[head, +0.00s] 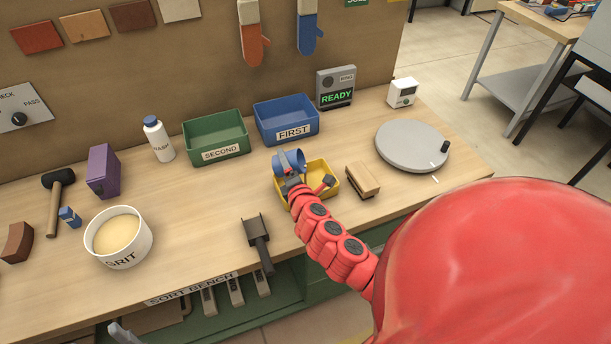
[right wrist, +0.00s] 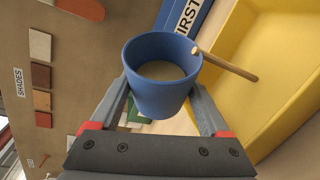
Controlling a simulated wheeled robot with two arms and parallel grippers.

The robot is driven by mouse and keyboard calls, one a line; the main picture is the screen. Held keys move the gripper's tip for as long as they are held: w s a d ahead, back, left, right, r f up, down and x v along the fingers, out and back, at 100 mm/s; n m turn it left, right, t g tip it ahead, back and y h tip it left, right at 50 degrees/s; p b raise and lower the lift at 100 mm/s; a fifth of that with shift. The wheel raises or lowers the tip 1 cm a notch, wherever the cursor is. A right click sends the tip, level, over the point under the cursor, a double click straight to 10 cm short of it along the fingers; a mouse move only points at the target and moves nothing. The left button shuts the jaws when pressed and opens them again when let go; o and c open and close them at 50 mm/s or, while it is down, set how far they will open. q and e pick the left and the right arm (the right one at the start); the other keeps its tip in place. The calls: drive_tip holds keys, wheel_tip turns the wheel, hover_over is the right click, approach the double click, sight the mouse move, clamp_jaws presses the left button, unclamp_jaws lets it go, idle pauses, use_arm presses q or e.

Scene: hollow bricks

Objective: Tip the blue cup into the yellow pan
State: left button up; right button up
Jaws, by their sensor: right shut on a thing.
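The blue cup (head: 291,160) is tipped on its side above the yellow pan (head: 331,169). My right gripper (head: 289,172) is shut on it, with one finger on each side of the cup (right wrist: 161,98) in the right wrist view. The inside of the cup shows a tan-grey surface; I cannot tell whether that is contents or bottom. A thin tan streak (right wrist: 228,66) runs from the cup's rim towards the yellow pan (right wrist: 285,75); I cannot tell whether it is a stream or a rod. A grey tip at the bottom left edge may be my left gripper (head: 122,335).
A green bin (head: 216,146) and a blue bin (head: 286,131) stand behind the pan. A wooden block or brush (head: 362,181) and a grey turntable (head: 411,145) lie to its right.

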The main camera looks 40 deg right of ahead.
drive_tip(key=shift+s+d+f+m+b, duration=0.15)
drive_tip(key=shift+m+b, duration=0.35)
drive_tip(key=shift+b, duration=0.35)
drive_tip(key=shift+t, duration=0.3)
drive_tip(key=shift+r+m, duration=0.3)
drive_tip(key=shift+r+m+t+b, duration=0.1)
drive_tip(key=shift+m+t+b, duration=0.25)
drive_tip(key=shift+b, duration=0.5)
drive_tip(key=shift+d+r+m, duration=0.1)
drive_tip(key=shift+m, duration=0.25)
drive_tip(key=shift+r, duration=0.15)
